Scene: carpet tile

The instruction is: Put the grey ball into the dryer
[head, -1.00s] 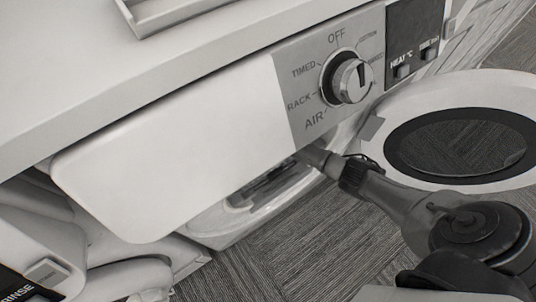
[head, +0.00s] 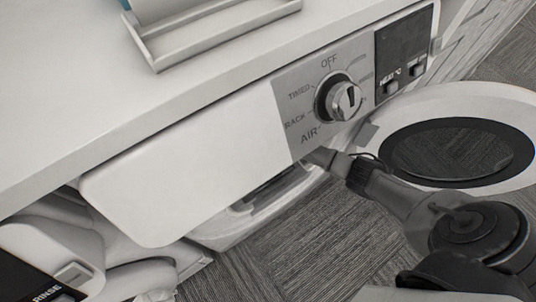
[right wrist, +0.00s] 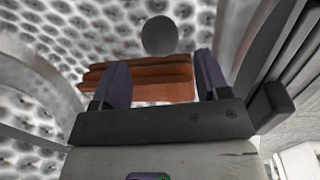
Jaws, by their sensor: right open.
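The dryer (head: 185,165) stands in the head view with its round door (head: 465,105) swung open to the right. My right arm reaches into its opening, and the gripper end is hidden there in the head view. In the right wrist view my right gripper (right wrist: 160,75) is open, inside the perforated metal drum (right wrist: 95,30). The grey ball (right wrist: 159,36) shows just beyond and between the fingertips, apart from both fingers. Whether it rests on the drum wall cannot be told. My left gripper is not in view.
A reddish-brown slatted thing (right wrist: 140,78) lies behind the fingers in the drum. In the head view, a shallow tray (head: 215,30) sits on the top. A dial (head: 340,97) is on the panel. A machine marked RINSE (head: 50,245) is at lower left. Carpet (head: 300,240) lies below.

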